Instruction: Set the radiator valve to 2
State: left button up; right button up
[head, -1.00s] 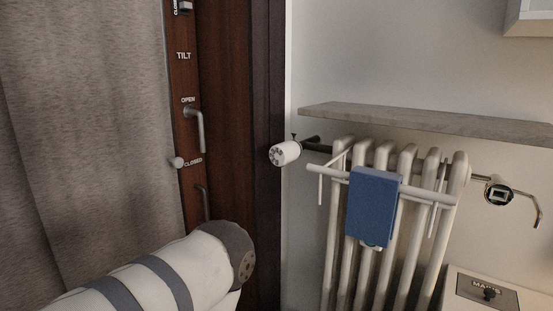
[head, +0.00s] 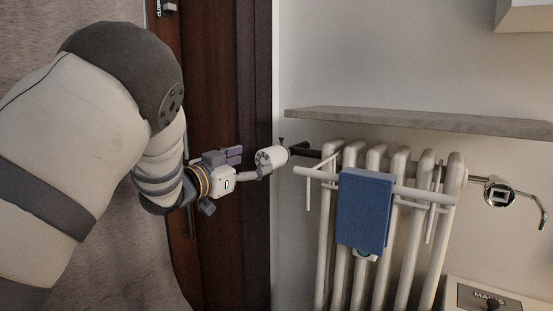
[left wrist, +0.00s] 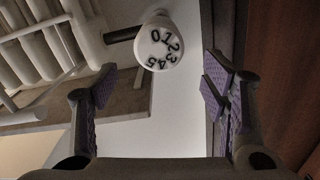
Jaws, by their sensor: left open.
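The radiator valve (head: 272,158) is a white knob on a dark pipe stub at the radiator's upper left. In the left wrist view its round face (left wrist: 160,44) shows the digits 0 to 5 around the rim; which one is selected I cannot tell. My left gripper (head: 249,165) is open, just left of the knob in the head view, one finger overlapping its lower edge. In the left wrist view the purple-padded fingers (left wrist: 160,88) are spread wide, with the knob centred between them but beyond their tips. Nothing is held. My right gripper is out of view.
The white radiator (head: 378,225) carries a rail with a blue towel (head: 364,212). A grey shelf (head: 415,120) runs above it. A dark wooden frame (head: 257,80) stands close left of the knob, and a curtain (head: 100,270) hangs further left.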

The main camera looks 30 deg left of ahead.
aim_at(276, 154)
pick_arm(q)
jog(key=w, duration=0.3)
jog(key=w+d+b, duration=0.1)
jog(key=w, duration=0.5)
jog(key=shift+w+d+f, duration=0.2)
jog(key=shift+w+f, duration=0.15)
jog(key=shift+w, duration=0.05)
jog(key=shift+w+r, duration=0.15)
jog(key=shift+w, duration=0.4)
jog(key=c, duration=1.1)
jog(key=shift+c, duration=0.2)
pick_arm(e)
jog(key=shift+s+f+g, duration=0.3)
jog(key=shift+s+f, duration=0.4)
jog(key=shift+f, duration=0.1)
